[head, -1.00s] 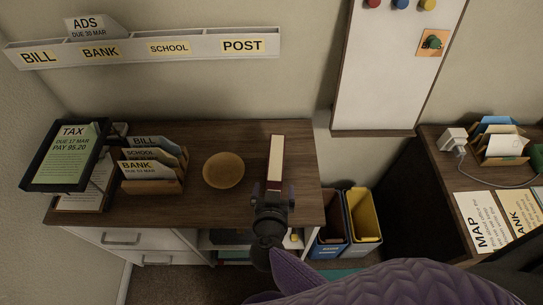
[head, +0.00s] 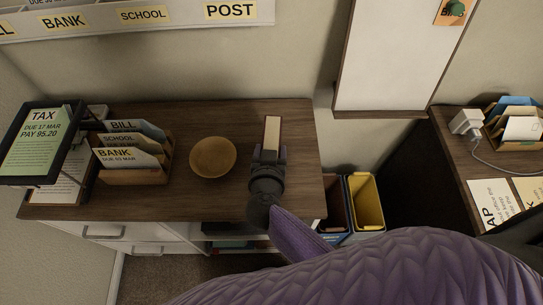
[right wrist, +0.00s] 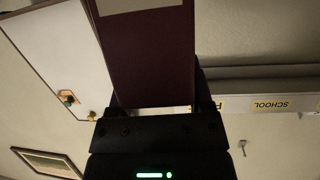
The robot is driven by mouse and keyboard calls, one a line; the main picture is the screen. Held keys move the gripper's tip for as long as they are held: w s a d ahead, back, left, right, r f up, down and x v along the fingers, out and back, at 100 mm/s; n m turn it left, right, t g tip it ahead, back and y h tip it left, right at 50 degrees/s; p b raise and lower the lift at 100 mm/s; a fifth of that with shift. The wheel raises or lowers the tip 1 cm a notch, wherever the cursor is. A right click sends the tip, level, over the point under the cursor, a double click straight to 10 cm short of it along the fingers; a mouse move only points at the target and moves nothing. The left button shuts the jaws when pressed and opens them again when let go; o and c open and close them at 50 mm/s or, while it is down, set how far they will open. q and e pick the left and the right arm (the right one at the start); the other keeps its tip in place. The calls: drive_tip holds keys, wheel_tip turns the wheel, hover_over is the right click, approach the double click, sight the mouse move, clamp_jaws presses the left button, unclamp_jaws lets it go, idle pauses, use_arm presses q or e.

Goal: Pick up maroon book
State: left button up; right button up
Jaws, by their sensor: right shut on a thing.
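The maroon book (right wrist: 152,62) fills the upper middle of the right wrist view, its dark red cover between the fingers. In the head view, only a narrow pale strip of the book (head: 272,132) shows beyond the gripper, above the right part of the wooden desk top (head: 228,205). My right gripper (head: 268,153) is shut on the book's near part and hides it there. I cannot tell whether the book touches the desk. My left gripper is not in view.
A round tan bowl (head: 213,158) stands left of the book. A wooden letter sorter (head: 137,177) and a tablet reading TAX (head: 40,142) are farther left. Yellow and blue file boxes (head: 366,203) stand right of the desk. A white board (head: 390,55) hangs behind.

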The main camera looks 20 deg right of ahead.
clamp_jaws()
